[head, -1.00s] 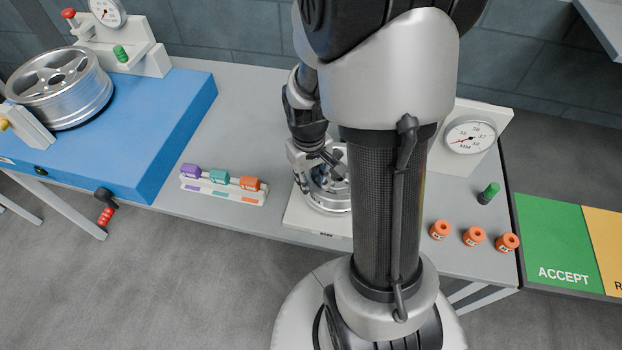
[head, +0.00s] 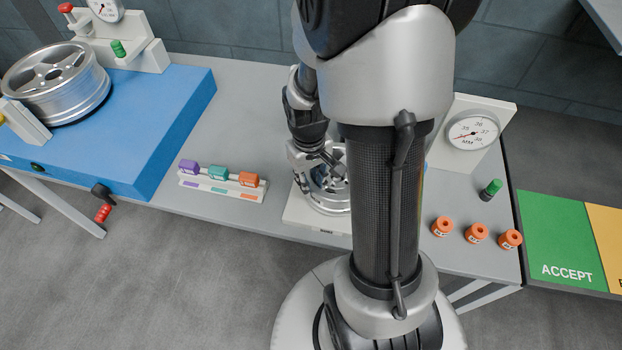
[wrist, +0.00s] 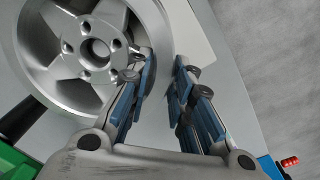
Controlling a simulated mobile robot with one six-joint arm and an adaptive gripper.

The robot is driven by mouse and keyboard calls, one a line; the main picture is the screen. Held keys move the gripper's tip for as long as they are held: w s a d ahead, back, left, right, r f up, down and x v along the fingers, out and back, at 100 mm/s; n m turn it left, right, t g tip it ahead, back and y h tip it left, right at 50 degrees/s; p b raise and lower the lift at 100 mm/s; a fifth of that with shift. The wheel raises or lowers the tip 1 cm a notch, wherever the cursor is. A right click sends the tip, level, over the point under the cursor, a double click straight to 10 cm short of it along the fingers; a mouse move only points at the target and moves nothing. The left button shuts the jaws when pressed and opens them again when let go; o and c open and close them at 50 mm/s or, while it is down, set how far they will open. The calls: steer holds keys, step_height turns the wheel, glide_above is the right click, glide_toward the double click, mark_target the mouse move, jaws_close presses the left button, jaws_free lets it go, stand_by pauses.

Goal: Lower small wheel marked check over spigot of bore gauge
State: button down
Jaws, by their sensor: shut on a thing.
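The small wheel (head: 326,203) is a silver spoked wheel, partly behind my arm in the head view. It is at or just above the pale base (head: 308,219) of the bore gauge; I cannot tell whether it touches. In the wrist view the wheel (wrist: 62,88) fills the left side, with its hub hole and bolt holes showing. My gripper (wrist: 163,82) is shut on the wheel's rim, one finger inside it and one outside. The gauge's round dial (head: 473,132) stands on a pale panel at the right. The spigot is hidden and no check mark is readable.
A blue block (head: 170,130) with a larger wheel (head: 57,85) stands at the left. A rack (head: 222,190) with purple, teal and orange tags is left of the gauge. A green ACCEPT panel (head: 560,235) is beyond.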

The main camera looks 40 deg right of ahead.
steer(key=shift+f+b, duration=0.35)
steer(key=shift+f, duration=0.1)
stand_by(0.3)
steer(key=c, duration=1.3)
jaws_free()
steer(key=shift+c, duration=0.2)
steer(key=shift+r, duration=0.45)
step_height(320, 180, up, 11)
steer(key=shift+a, duration=0.2)
steer(key=shift+r, duration=0.1)
steer(key=s+a+r+n+t, duration=0.1)
steer(key=s+a+r+t, duration=0.3)
steer(key=s+a+r, duration=0.6)
steer(key=s+a, duration=0.1)
steer(key=a, duration=0.1)
steer(key=shift+a+t, duration=0.3)
steer(key=shift+a, duration=0.05)
